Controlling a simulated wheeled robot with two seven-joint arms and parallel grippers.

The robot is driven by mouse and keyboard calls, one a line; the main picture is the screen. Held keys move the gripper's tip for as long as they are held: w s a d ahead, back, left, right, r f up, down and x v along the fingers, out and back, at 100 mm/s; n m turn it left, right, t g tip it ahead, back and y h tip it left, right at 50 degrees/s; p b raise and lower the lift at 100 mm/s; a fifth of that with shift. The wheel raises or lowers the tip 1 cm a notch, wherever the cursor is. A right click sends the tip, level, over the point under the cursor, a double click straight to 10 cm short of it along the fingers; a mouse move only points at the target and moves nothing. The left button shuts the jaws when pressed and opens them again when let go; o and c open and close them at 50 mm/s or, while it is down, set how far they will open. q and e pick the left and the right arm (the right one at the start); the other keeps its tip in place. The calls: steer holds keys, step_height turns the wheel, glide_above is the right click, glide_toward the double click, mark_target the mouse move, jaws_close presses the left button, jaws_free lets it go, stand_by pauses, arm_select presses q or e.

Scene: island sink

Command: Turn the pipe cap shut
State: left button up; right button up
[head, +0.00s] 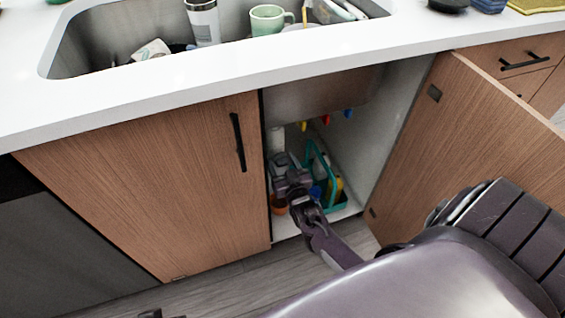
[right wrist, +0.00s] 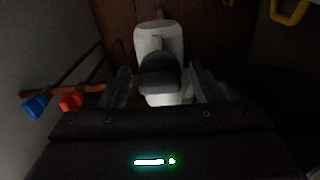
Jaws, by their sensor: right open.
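My right arm reaches into the open cabinet under the sink, and my right gripper (head: 280,163) is inside it. In the right wrist view a pale pipe fitting (right wrist: 158,40) stands straight ahead, with a dark rounded piece on its front that looks like the pipe cap (right wrist: 160,75). My right gripper (right wrist: 161,85) is open, with one finger on each side of the cap. I cannot tell whether the fingers touch it. In the head view a white pipe (head: 276,138) shows just above the gripper, and the cap is hidden.
A red valve knob (right wrist: 71,102) and a blue one (right wrist: 36,106) are close on the left in the wrist view. A teal caddy (head: 338,206) with bottles stands on the cabinet floor. The right door (head: 460,130) is open; the left door (head: 160,180) is shut.

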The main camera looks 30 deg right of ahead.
arm_select(q)
steer(key=shift+s+a+r+g+y+p, duration=0.1)
steer(key=shift+s+a+g+y+p, duration=0.1)
steer(key=shift+a+g+p, duration=0.3)
steer(key=shift+s+a+r+g+y+p, duration=0.1)
steer(key=shift+a+y+p, duration=0.15)
steer(key=shift+a, duration=0.4)
arm_select(e)
steer(key=v, duration=0.7)
steer(key=shift+s+a, duration=0.15)
steer(key=shift+s, duration=0.25)
arm_select(q)
steer(key=shift+s+d, duration=0.1)
